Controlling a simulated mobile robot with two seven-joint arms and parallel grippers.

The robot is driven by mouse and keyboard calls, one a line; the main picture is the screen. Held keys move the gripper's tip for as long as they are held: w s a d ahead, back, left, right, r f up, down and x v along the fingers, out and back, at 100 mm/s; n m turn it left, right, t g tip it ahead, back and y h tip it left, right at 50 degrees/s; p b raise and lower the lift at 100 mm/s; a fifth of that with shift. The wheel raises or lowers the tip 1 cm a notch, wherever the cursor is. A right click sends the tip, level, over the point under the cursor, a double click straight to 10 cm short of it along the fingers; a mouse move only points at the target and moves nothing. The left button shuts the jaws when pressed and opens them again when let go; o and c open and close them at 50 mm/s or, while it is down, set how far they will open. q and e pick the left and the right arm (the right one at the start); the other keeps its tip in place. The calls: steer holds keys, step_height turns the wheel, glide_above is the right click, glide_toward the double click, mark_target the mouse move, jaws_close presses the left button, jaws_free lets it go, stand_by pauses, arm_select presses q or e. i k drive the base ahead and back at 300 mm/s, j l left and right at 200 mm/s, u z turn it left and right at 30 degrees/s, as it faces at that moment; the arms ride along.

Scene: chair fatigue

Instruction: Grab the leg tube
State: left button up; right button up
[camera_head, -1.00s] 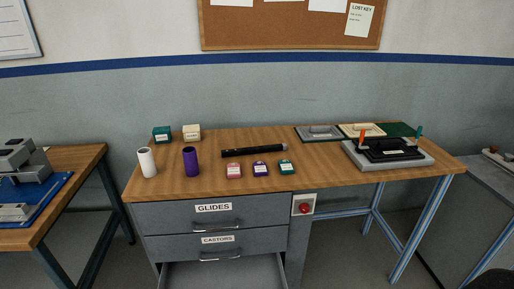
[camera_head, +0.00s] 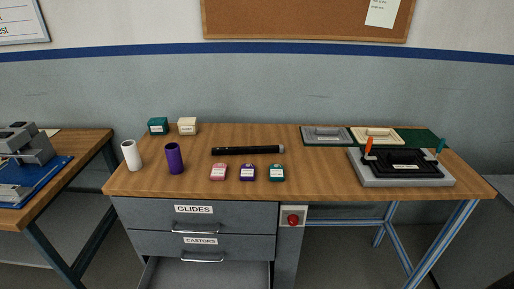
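A long black tube (camera_head: 248,150), which looks like the leg tube, lies flat across the middle of the wooden workbench (camera_head: 300,186). It runs left to right, with clear wood around it. A white cylinder (camera_head: 131,155) and a purple cylinder (camera_head: 174,158) stand upright at the bench's left end. Neither of my grippers is in view, and nothing is touching the black tube.
Small pink (camera_head: 218,172), purple (camera_head: 247,172) and teal (camera_head: 277,172) labelled items sit in front of the tube. Teal (camera_head: 158,126) and cream (camera_head: 187,126) boxes stand behind. A grey fixture (camera_head: 402,168) fills the right end. A drawer (camera_head: 208,275) below CASTORS stands open.

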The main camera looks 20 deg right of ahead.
mark_target(279, 149)
steer(key=i+l, duration=0.1)
steer(key=l, duration=1.25)
steer(key=i+l, duration=0.15)
steer(key=l, duration=0.5)
